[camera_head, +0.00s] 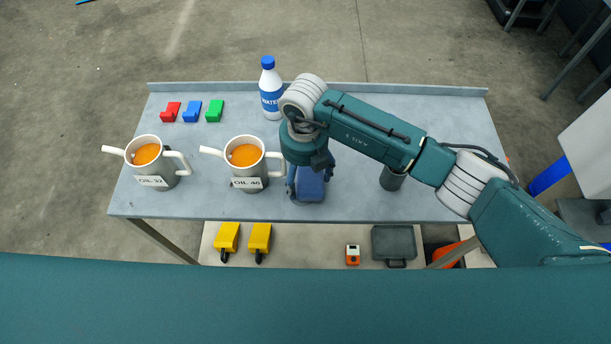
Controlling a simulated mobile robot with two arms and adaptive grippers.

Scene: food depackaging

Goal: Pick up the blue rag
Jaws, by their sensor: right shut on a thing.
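The blue rag (311,187) is a dark blue, flat, folded-looking piece near the front middle of the grey table. My right gripper (310,182) points down from above, with its fingers at either side of the rag, and is shut on it. The wrist hides the rag's far part. I cannot tell whether the rag is clear of the table top. My left gripper is not in view.
Two oil jugs (245,180) (155,179) stand left of the gripper, the nearer one close by. A water bottle (270,92) stands behind. Small red (169,112), blue (191,112) and green (214,112) pieces lie back left. A dark cup (392,179) stands right.

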